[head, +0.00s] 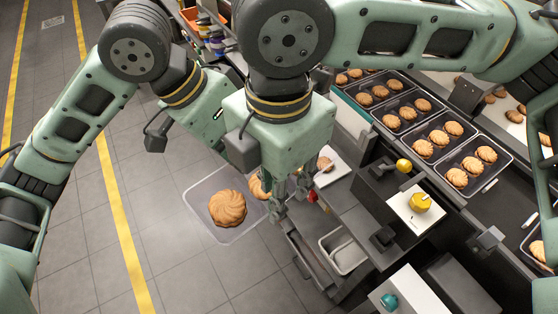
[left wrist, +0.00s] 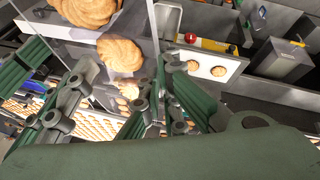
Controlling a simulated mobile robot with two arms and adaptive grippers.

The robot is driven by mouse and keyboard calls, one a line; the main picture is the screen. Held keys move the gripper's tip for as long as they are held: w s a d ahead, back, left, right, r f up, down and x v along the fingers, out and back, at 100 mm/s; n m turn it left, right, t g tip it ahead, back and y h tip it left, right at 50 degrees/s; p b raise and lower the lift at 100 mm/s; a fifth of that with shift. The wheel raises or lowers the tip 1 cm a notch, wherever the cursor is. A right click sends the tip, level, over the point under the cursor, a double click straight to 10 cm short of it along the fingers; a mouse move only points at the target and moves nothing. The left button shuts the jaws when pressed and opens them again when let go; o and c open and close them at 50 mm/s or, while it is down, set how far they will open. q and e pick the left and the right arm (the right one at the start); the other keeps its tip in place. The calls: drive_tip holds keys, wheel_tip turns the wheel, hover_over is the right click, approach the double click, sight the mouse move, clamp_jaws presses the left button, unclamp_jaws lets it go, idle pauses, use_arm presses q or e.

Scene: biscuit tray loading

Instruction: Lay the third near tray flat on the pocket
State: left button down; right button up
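A clear tray (head: 205,222) with large round biscuits (head: 227,208) is held up in front of the grey floor in the head view. My right gripper (head: 288,194) overlaps the tray's right end and appears shut on it; the exact contact is small and partly hidden. My left gripper is hidden behind my right wrist in the head view. In the left wrist view its fingers (left wrist: 120,85) stand apart, with nothing clearly between them. Large biscuits (left wrist: 120,54) on a clear surface show beyond the fingers there. I cannot pick out the pocket with certainty.
Filled biscuit trays (head: 456,157) stand in a row on the line at the right. A white pad with a yellow knob (head: 420,202) and a pale bin (head: 345,250) are nearer. A teal knob (head: 389,301) is at the bottom. Open floor lies left.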

drive_tip(key=shift+f, duration=0.8)
drive_tip(key=shift+c, duration=0.4)
drive_tip(key=c, duration=0.6)
use_arm(q)
drive_tip(key=shift+d, duration=0.1)
use_arm(e)
clamp_jaws()
use_arm(q)
drive_tip(key=c, duration=1.9)
unclamp_jaws()
drive_tip(key=shift+s, duration=0.1)
use_arm(e)
drive_tip(key=shift+a, duration=0.1)
use_arm(q)
drive_tip(key=shift+o, duration=0.2)
drive_tip(key=shift+r, duration=0.15)
